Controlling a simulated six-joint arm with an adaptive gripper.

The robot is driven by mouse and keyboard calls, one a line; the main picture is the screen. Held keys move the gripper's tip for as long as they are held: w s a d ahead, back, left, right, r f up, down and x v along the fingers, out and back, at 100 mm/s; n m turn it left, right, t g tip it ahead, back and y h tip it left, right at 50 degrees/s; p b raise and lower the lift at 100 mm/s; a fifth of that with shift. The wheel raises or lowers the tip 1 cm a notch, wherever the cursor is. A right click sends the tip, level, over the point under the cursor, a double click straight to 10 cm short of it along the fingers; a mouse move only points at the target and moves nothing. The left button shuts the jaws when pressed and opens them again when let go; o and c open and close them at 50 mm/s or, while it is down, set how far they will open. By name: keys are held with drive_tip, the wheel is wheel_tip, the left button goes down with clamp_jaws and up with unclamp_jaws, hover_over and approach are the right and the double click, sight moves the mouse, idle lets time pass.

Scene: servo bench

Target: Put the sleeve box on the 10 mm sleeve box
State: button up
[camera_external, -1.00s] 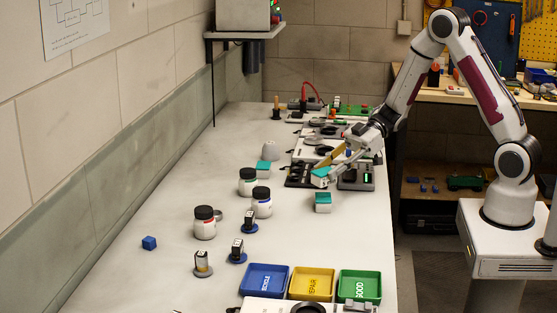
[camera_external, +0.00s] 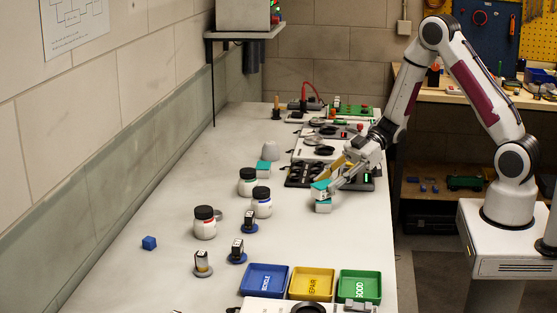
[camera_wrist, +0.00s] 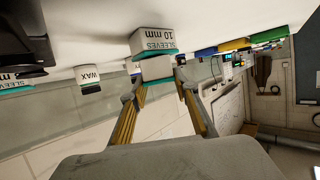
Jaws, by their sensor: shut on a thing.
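The held sleeve box (camera_external: 320,188), white with a teal top, is in my gripper (camera_external: 330,186). In the wrist view my gripper (camera_wrist: 161,84) has its two yellow-sided fingers on either side of this box (camera_wrist: 157,68). The 10 mm sleeve box (camera_external: 323,206) stands on the bench directly below it. In the wrist view, which is upside down, its label "SLEEVES 10 mm" (camera_wrist: 153,42) is readable. The held box lines up closely with the 10 mm box's teal top. I cannot tell whether the two touch.
Another teal-topped sleeve box (camera_external: 263,168) stands behind, beside a grey dome (camera_external: 270,151). Black-lidded jars (camera_external: 262,203) stand to the left. Blue (camera_external: 264,280), yellow (camera_external: 312,283) and green (camera_external: 359,286) trays are in front. A black device (camera_external: 305,174) lies just behind.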

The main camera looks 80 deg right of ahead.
drive_tip(key=shift+f, duration=0.1)
drive_tip(key=o, duration=1.1)
drive_tip(key=v, duration=1.2)
